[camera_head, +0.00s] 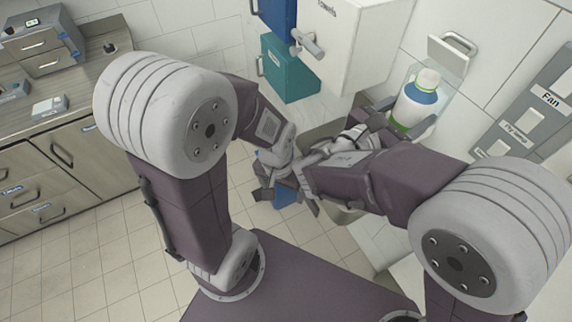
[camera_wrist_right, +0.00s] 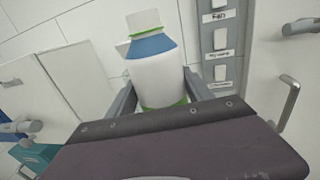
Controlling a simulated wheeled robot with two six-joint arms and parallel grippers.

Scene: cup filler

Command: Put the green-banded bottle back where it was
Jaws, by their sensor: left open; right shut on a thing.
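The green-banded bottle (camera_head: 420,97) is white with a blue band at its shoulder and green near its base. It stands slightly tilted in the head view and also shows in the right wrist view (camera_wrist_right: 160,80). My right gripper (camera_head: 407,116) is shut on its lower part, one finger on each side. The bottle is in front of a clear-sided bin with a raised white handled lid (camera_head: 447,56) on the wall. Whether it is inside the bin I cannot tell. My left gripper (camera_head: 285,190) is open, low in the middle and well away from the bottle.
A switch panel (camera_head: 530,105) with a "Fan" label is right of the bottle. A white "Towels" box (camera_head: 350,45) and a teal box (camera_head: 289,70) are at the back. A wooden counter (camera_head: 75,100) stands at left. Both my forearms come close together in the middle.

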